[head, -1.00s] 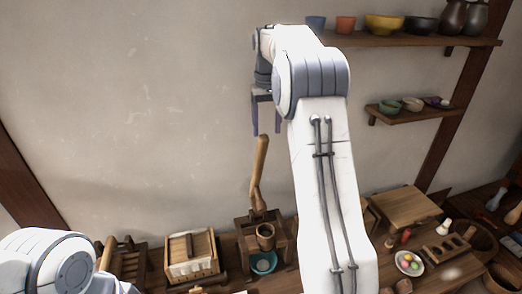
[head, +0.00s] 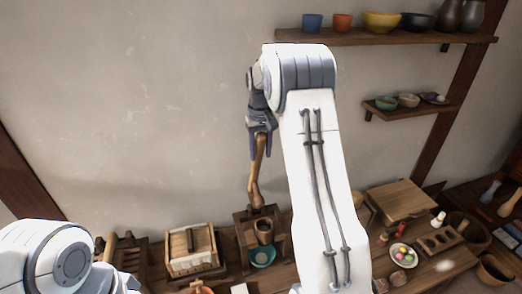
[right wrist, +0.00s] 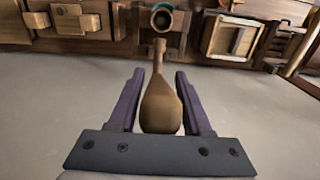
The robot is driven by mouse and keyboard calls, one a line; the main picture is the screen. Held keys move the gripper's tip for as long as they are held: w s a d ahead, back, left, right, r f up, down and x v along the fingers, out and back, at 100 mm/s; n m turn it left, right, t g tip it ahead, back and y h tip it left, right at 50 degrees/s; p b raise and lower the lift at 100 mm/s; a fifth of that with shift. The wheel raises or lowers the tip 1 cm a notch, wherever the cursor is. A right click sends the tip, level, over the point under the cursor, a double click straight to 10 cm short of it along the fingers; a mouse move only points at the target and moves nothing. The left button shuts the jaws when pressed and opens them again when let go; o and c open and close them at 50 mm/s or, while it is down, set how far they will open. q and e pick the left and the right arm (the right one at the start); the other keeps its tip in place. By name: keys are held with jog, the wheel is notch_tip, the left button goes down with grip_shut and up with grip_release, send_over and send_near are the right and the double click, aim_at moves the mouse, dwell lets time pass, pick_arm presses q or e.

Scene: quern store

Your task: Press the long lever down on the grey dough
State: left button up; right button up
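The long wooden lever (head: 256,184) stands up steeply from a wooden press frame (head: 243,241) by the wall. My right gripper (head: 260,154) is lowered around the lever's upper end. In the right wrist view the lever's thick end (right wrist: 161,103) lies between the two purple fingers, with a gap on each side, so the gripper (right wrist: 160,72) is open. A wooden cup (head: 264,226) sits on the press, above a teal bowl (head: 263,257). No grey dough can be made out. Only a white joint of my left arm shows at lower left; its gripper is out of view.
A lidded wooden box (head: 192,250) stands left of the press. To the right are a wooden board (head: 400,200) and a plate of coloured balls (head: 404,256). Shelves with bowls hang at upper right (head: 360,38). The wall around the lever is bare.

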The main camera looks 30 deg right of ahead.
grip_shut()
dwell(1.2)
